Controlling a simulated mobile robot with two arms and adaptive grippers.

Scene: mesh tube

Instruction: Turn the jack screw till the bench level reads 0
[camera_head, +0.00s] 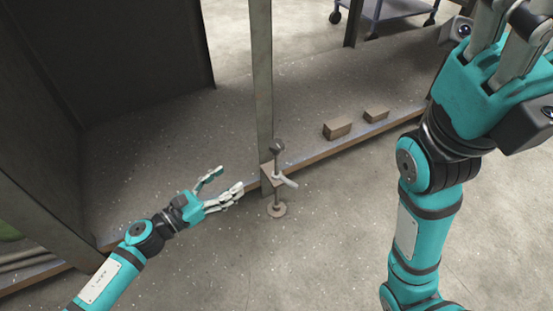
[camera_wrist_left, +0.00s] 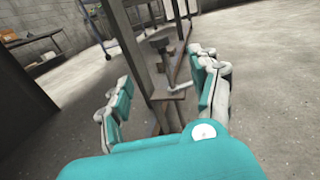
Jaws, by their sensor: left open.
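The jack screw (camera_head: 275,193) stands upright by the front edge of a low shelf, beside a vertical metal post. It has a dark head, a pale crossbar handle (camera_head: 287,181) and a round foot on the floor. My left gripper (camera_head: 226,182) is open and empty, just left of the jack, fingers pointing at it, with a gap. In the left wrist view, the jack's handle (camera_wrist_left: 180,87) shows ahead between the spread fingers (camera_wrist_left: 160,88). My right gripper (camera_head: 505,60) is raised at the upper right, its fingertips cut off by the frame. I cannot make out a bench level reading.
The metal post (camera_head: 262,70) rises right behind the jack. Two small brown blocks (camera_head: 337,129) lie on the low shelf (camera_head: 150,145) to the right. A wheeled cart (camera_head: 390,10) stands at the back. The floor in front of the jack is clear.

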